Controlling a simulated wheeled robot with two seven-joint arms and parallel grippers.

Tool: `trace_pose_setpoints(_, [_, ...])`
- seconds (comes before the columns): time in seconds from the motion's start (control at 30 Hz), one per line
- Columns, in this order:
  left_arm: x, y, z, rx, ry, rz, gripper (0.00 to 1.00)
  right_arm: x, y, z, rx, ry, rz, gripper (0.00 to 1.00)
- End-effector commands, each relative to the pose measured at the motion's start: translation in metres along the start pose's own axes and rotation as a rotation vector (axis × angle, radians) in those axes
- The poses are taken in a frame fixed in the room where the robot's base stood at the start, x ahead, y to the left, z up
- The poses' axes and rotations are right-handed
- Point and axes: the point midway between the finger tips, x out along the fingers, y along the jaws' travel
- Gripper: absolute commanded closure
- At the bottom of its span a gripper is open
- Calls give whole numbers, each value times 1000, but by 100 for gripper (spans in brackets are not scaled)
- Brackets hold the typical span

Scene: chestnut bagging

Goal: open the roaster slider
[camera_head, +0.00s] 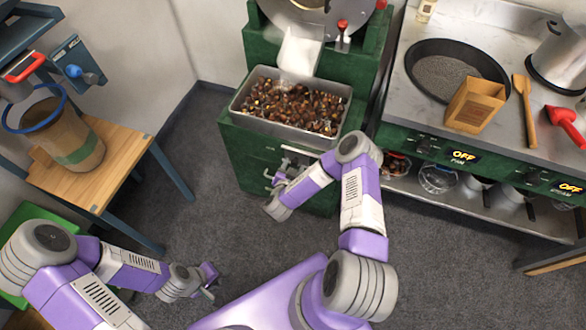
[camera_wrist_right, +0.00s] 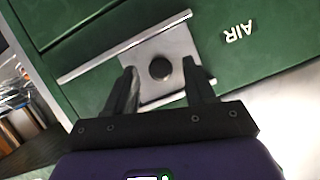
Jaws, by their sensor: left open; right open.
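The roaster (camera_head: 240,150) is a green cabinet with a metal tray of chestnuts on top. In the right wrist view its slider is a silver plate (camera_wrist_right: 147,48) with a dark round knob (camera_wrist_right: 160,69), between two metal rails and beside the word AIR. My right gripper (camera_wrist_right: 161,72) is open, with one finger on each side of the knob. I cannot tell whether the fingers touch it. In the head view my right gripper (camera_head: 277,180) is at the roaster's front, and the slider is hard to make out. My left gripper (camera_head: 212,284) is open and empty above the floor.
The chestnut tray (camera_head: 335,119) sits above my right gripper. A steel counter (camera_head: 510,110) with a black pan (camera_head: 430,52) stands at right. A wooden table (camera_head: 115,150) with a blue-rimmed bucket (camera_head: 75,150) stands at left. The floor between is clear.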

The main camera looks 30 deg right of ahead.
Motion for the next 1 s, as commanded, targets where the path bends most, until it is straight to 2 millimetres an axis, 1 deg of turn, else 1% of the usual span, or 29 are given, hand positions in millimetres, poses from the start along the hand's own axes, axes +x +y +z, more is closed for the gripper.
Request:
trace_pose_setpoints(0.1, [2,-1,0,0,0,0,57,5,0,0,1,0,-2,46])
trace_pose_setpoints(0.3, [1,0,0,0,0,0,57,5,-1,-1,0,-1,-2,46])
trace_pose_setpoints(0.33, [1,0,0,0,0,0,57,5,-1,-1,0,-1,-2,47])
trace_pose_setpoints(0.67, [1,0,0,0,0,0,57,4,-1,0,0,-1,-2,98])
trace_pose_setpoints(0.7, [1,0,0,0,0,0,57,4,-1,0,0,-1,-2,100])
trace_pose_setpoints(0.9, [1,0,0,0,0,0,57,4,0,0,0,-1,-2,100])
trace_pose_setpoints(1.0, [-4,1,0,0,0,0,57,6,6,-4,-4,1,-2,100])
